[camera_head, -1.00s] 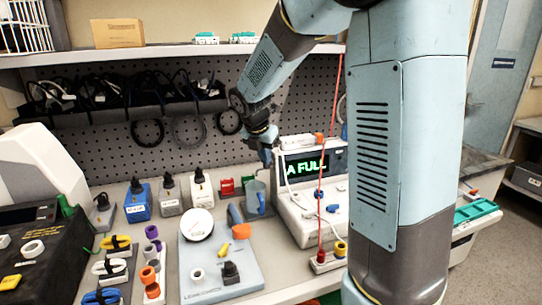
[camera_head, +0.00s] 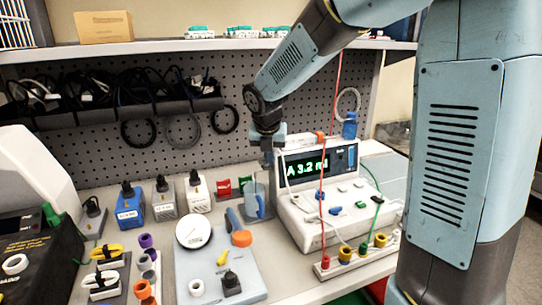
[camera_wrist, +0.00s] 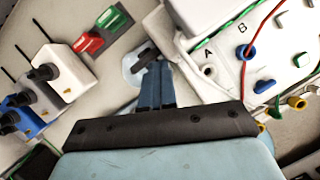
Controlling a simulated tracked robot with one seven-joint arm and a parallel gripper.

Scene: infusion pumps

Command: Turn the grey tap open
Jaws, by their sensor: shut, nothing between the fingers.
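My gripper (camera_head: 268,160) is shut and empty, pointing down at the left side of the white pump (camera_head: 318,205), above a clear jug (camera_head: 254,203). In the wrist view its blue fingertips (camera_wrist: 160,66) are together. A small dark grey lever, which looks like the grey tap (camera_wrist: 147,54), lies just beside the fingertips, over the round pale jug (camera_wrist: 131,70). I cannot tell whether the fingers touch it. In the head view my gripper hides the tap. The pump's green display (camera_head: 306,168) reads "A 3.2 ml".
Red and green blocks (camera_wrist: 88,42) stand left of the tap. A gauge board (camera_head: 215,265) lies in front. A red line (camera_head: 322,205) hangs before the pump, and a shelf (camera_head: 200,46) runs above.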

